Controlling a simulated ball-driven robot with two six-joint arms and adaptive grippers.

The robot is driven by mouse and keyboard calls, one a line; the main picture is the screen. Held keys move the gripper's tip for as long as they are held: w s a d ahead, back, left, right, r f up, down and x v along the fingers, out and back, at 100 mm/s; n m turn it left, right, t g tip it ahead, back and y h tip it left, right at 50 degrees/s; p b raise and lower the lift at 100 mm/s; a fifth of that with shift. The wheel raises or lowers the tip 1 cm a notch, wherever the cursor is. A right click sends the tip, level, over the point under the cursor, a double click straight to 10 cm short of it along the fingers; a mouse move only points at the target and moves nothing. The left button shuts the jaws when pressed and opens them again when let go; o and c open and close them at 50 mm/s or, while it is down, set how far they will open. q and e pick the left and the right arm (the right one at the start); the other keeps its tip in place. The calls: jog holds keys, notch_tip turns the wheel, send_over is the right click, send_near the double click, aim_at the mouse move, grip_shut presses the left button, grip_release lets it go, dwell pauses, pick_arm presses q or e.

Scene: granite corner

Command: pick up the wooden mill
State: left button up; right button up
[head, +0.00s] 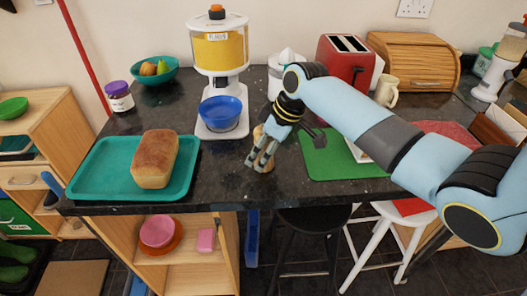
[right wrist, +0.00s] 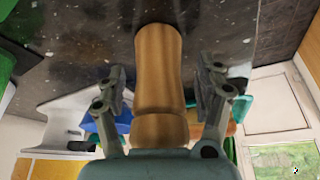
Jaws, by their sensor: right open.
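The wooden mill (right wrist: 158,75) stands on the dark granite counter. In the head view only parts of the mill (head: 264,164) show behind and between the fingers of my right gripper (head: 261,160). In the right wrist view the mill is a light brown turned wooden body lying between the two grey fingers of my right gripper (right wrist: 163,90). The gripper is open, with a gap between the mill and each finger. My left gripper is not in view.
A teal tray (head: 98,191) with a bread loaf (head: 155,158) lies to the left. A dispenser (head: 220,60) with a blue bowl (head: 221,112) stands behind. A green mat (head: 330,165) is close on the right. The counter's front edge is near the mill.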

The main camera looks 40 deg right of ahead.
jog(key=c, duration=1.2)
jog(key=shift+c, duration=0.7)
jog(key=shift+r, duration=0.1)
